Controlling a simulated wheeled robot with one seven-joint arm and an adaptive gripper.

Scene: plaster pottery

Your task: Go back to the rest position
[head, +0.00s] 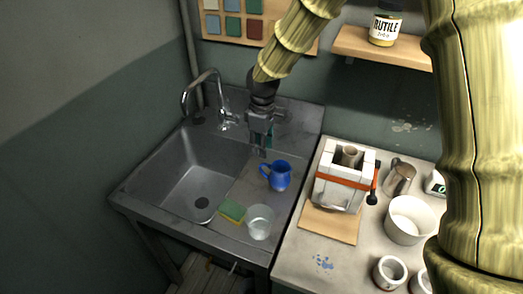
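My gripper (262,143) hangs from my arm above the right side of the sink unit, fingers pointing down. The blue mug (279,175) stands upright on the drainboard just below and to the right of the fingertips. The gripper appears apart from the mug and nothing shows between its fingers. The view is too small to tell whether the fingers are open or shut.
The sink basin (196,180) is empty, with a faucet (205,90) behind it. A sponge (232,211) and a clear glass (261,221) sit near the drainboard's front. A strapped plaster mould (343,178), a metal pitcher (399,176) and a white bowl (409,219) crowd the right counter. A shelf (372,46) holds a jar (386,24).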

